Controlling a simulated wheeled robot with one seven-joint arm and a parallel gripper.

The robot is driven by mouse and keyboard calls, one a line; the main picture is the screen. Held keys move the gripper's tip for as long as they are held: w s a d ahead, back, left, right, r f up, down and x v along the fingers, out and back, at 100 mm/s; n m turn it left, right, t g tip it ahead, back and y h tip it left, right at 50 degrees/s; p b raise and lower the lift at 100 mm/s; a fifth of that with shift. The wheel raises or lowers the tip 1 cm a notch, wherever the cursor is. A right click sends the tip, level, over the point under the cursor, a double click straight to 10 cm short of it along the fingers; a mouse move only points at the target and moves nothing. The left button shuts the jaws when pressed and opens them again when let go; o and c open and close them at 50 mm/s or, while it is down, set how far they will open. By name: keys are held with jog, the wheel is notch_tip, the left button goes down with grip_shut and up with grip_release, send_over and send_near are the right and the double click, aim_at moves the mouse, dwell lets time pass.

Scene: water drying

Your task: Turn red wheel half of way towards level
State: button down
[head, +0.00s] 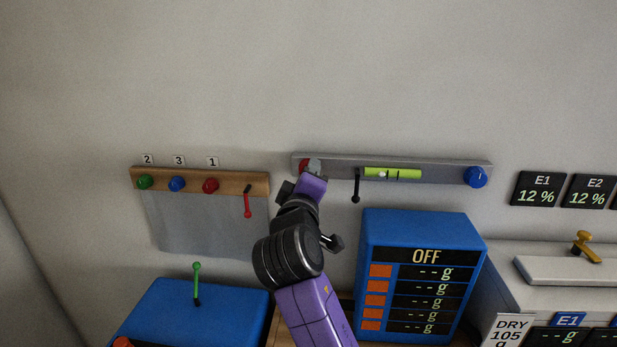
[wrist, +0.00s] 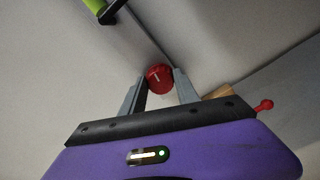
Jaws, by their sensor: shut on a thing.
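The red wheel (head: 304,164) sits at the left end of a grey bar on the wall, mostly hidden behind my gripper (head: 312,168) in the head view. In the wrist view the red wheel (wrist: 159,77) shows a white mark and lies between the two fingertips of my gripper (wrist: 160,82), which is shut on it. The green level (head: 405,174) is mounted on the grey bar (head: 440,174), right of the wheel. Its pale bubble appears left of the dark marks. A blue wheel (head: 475,177) is at the bar's right end.
A wooden rail (head: 230,183) with green, blue and red knobs and a red-tipped lever (head: 248,204) hangs left of my arm. A black lever (head: 356,187) hangs between my gripper and the level. A blue box (head: 422,229) reading OFF stands below the bar.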

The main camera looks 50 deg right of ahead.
jog(key=shift+d+f, duration=0.1)
jog(key=shift+f, duration=0.05)
jog(key=c, duration=0.9)
grip_release()
jog(key=b+v, duration=0.1)
jog(key=v, duration=0.7)
